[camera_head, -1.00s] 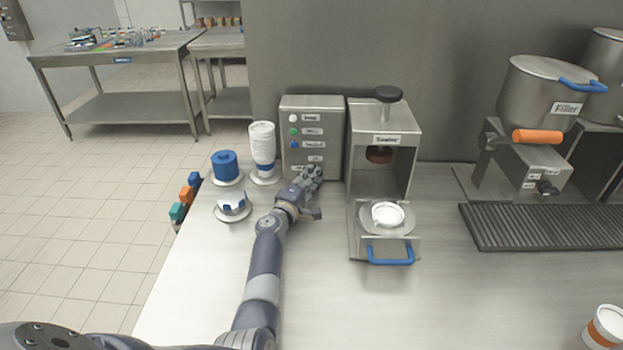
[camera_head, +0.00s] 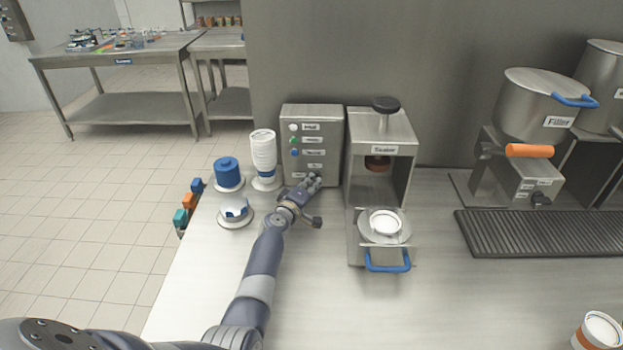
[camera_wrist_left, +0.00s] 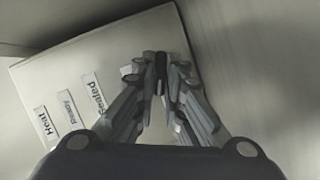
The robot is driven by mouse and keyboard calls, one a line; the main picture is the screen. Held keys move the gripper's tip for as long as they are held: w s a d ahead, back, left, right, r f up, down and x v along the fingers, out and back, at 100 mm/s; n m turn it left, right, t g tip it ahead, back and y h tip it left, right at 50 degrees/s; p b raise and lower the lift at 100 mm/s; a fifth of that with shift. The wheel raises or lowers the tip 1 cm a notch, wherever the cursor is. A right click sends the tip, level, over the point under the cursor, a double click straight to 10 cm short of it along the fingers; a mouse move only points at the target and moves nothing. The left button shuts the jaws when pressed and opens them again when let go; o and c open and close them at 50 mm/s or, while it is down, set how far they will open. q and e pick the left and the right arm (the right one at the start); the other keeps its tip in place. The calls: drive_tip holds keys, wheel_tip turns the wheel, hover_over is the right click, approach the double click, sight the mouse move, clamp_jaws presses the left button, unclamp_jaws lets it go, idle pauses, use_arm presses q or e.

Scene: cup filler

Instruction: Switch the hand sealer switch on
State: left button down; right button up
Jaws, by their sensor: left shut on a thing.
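The hand sealer's control box (camera_head: 314,128) is a grey metal box with a column of lights and labels on its front. My left gripper (camera_head: 316,180) is at the lower right of that front. The left wrist view shows the labels "Heat", "Ready" and "Sealed" on the box face (camera_wrist_left: 75,65). There my left gripper (camera_wrist_left: 159,82) is shut on a small dark switch (camera_wrist_left: 160,60), mostly hidden between the fingertips. Which position the switch is in cannot be told. My right gripper is not in view.
The sealer stand (camera_head: 382,140) is close to the right of the box, with a white cup (camera_head: 385,222) in its holder and a blue handle (camera_head: 387,267) in front. Stacked white cups (camera_head: 263,150) and a blue stack (camera_head: 227,172) stand to the left.

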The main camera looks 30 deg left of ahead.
use_arm(q)
drive_tip(key=m+g+p, duration=0.1)
drive_tip(key=m+p, duration=0.1)
drive_tip(key=p, duration=0.1)
drive_tip(key=m+g+y+p, duration=0.1)
drive_tip(key=m+p, duration=0.1)
drive_tip(key=p, duration=0.2)
drive_tip(key=r+m+y+p, duration=0.1)
drive_tip(key=m+p, duration=0.1)
drive_tip(key=p, duration=0.1)
drive_tip(key=shift+w+d+g+p, duration=0.15)
drive_tip(key=shift+d+g+p, duration=0.2)
drive_tip(key=shift+g, duration=0.05)
drive_tip(key=shift+f+m+g+y+p, duration=0.15)
drive_tip(key=shift+m+g+y+p, duration=0.25)
drive_tip(key=shift+m+y+p, duration=0.35)
drive_tip(key=shift+d+f+m+y, duration=0.1)
drive_tip(key=shift+m+y, duration=0.35)
drive_tip(key=shift+m, duration=0.6)
drive_tip(key=shift+g, duration=0.3)
drive_tip(key=c, duration=1.7)
unclamp_jaws()
